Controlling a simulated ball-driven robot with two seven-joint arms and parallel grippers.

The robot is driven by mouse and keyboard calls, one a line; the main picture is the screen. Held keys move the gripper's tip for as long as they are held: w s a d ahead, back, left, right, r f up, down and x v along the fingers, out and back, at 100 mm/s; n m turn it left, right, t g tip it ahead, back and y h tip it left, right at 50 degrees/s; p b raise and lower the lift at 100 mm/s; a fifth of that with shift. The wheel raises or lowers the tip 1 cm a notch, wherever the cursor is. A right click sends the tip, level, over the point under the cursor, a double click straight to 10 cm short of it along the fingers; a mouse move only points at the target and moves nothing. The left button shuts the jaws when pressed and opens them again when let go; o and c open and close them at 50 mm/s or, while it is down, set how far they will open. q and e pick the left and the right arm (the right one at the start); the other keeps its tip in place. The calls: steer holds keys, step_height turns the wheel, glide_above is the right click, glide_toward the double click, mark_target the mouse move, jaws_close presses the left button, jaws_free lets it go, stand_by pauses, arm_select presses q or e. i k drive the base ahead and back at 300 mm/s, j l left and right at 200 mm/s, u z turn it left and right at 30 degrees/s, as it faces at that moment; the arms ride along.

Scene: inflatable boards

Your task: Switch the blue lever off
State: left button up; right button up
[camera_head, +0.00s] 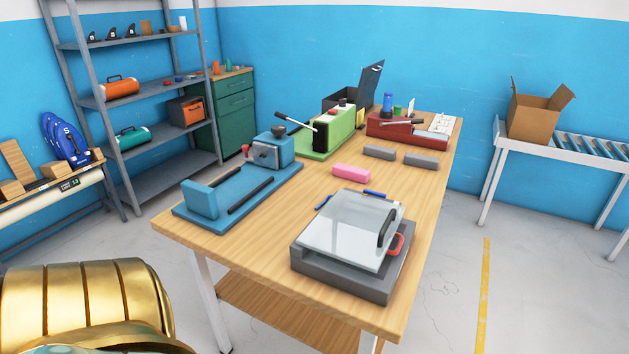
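On the wooden table (325,247), a blue machine (232,192) stands at the left side, with a flat base, black rails and a raised block. I see no clearly separate blue lever, and cannot tell an on or off position. A green machine (342,135) behind it has a long slanted lever (296,121) with a dark end. Neither of my grippers is in view.
A pink block (352,172) and grey blocks (380,152) lie mid-table. Shelves (150,95) stand left; a conveyor with a cardboard box (535,112) stands right. Floor right of the table is free.

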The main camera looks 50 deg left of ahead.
mark_target(366, 193)
steer(key=u, duration=1.25)
